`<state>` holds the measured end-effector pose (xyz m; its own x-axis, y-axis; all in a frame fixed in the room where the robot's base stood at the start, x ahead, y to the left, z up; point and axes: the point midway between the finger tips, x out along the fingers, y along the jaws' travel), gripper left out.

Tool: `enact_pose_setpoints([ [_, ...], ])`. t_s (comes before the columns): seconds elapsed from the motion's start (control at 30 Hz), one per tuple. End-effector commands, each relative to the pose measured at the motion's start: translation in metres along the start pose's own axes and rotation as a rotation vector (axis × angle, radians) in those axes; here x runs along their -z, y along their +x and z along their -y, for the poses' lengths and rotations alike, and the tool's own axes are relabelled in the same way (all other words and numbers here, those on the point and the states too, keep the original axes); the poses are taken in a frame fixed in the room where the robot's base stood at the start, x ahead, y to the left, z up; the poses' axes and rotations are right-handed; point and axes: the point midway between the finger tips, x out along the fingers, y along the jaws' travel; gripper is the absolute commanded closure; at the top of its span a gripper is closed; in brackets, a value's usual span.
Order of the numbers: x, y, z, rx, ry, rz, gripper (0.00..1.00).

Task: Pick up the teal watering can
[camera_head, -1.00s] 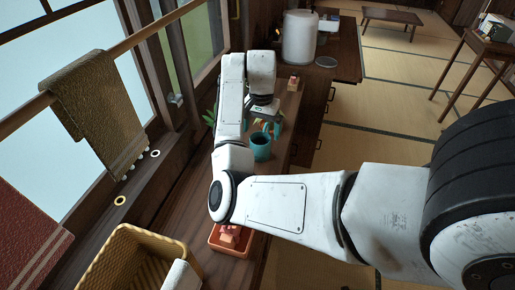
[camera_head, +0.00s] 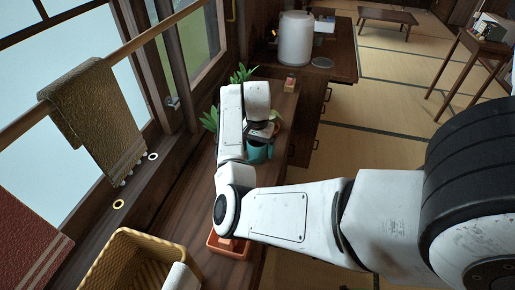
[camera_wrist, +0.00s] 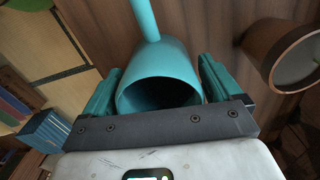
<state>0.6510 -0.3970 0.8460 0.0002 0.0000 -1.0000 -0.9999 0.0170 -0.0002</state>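The teal watering can (camera_head: 260,154) stands on the wooden counter, partly hidden under my gripper (camera_head: 262,134) in the head view. In the wrist view, the can (camera_wrist: 155,62) shows its round, dark opening, with a teal spout running up the picture. My gripper (camera_wrist: 160,72) is open there, with one teal finger on each side of the can. The fingers are close to its wall; whether they touch it is not clear.
Leafy plants (camera_head: 241,74) stand by the window behind my arm. A brown pot (camera_wrist: 290,52) is right of the can in the wrist view. An orange tray (camera_head: 229,246) and a yellow basket (camera_head: 130,262) are nearer. A white canister (camera_head: 296,38) stands farther back.

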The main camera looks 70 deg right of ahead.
Motion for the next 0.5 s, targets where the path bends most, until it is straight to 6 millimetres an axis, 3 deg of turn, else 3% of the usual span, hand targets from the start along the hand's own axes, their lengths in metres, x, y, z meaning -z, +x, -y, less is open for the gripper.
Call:
enact_pose_setpoints([
  [0.07, 0.0001, -0.0002, 0.0, 0.0, 0.0, 0.0, 0.16],
  [0.5, 0.0001, -0.0005, 0.0, 0.0, 0.0, 0.0, 0.58],
])
